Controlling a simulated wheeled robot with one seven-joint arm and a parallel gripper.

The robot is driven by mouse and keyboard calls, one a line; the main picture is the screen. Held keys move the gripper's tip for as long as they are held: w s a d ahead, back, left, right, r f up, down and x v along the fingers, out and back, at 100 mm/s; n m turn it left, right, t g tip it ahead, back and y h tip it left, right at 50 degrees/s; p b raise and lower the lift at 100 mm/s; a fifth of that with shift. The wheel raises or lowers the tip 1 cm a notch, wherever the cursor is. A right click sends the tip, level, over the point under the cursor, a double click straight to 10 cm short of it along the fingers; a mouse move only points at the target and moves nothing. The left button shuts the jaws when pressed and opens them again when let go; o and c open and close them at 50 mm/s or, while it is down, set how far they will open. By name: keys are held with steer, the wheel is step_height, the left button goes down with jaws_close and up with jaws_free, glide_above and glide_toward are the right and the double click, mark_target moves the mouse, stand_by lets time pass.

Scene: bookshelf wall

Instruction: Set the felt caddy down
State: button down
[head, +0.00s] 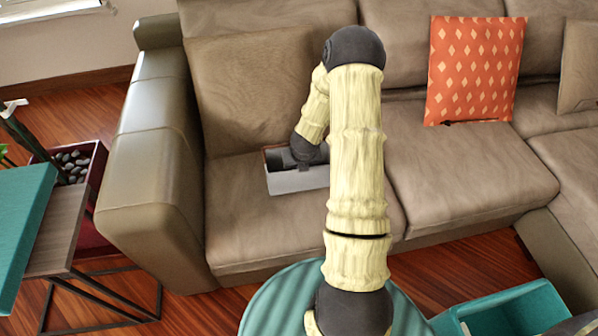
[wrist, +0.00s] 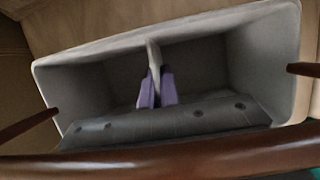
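The felt caddy (head: 298,181) is a light grey open box with brown trim, over the left seat cushion of the sofa in the head view. I cannot tell whether it touches the cushion. The wrist view looks into the caddy (wrist: 275,60). An upright divider (wrist: 153,55) parts it into two compartments, and both look empty apart from my gripper. My gripper (wrist: 156,88) reaches in from above, with its purple fingers on either side of the divider and closed on it. In the head view my arm hides the caddy's right end.
The brown sofa (head: 450,170) has free seat room to the right. Its left armrest (head: 150,170) stands beside the caddy. An orange cushion (head: 475,70) leans on the backrest. A teal round top (head: 270,305) and a teal bin (head: 515,310) stand in front.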

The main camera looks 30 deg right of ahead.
steer(key=shift+f+b, duration=0.4)
steer(key=shift+f, duration=1.45)
steer(key=shift+f, duration=0.1)
steer(key=c, duration=1.6)
jaws_free()
steer(key=shift+c, duration=0.2)
steer(key=p+v, duration=0.2)
steer(key=v, duration=1)
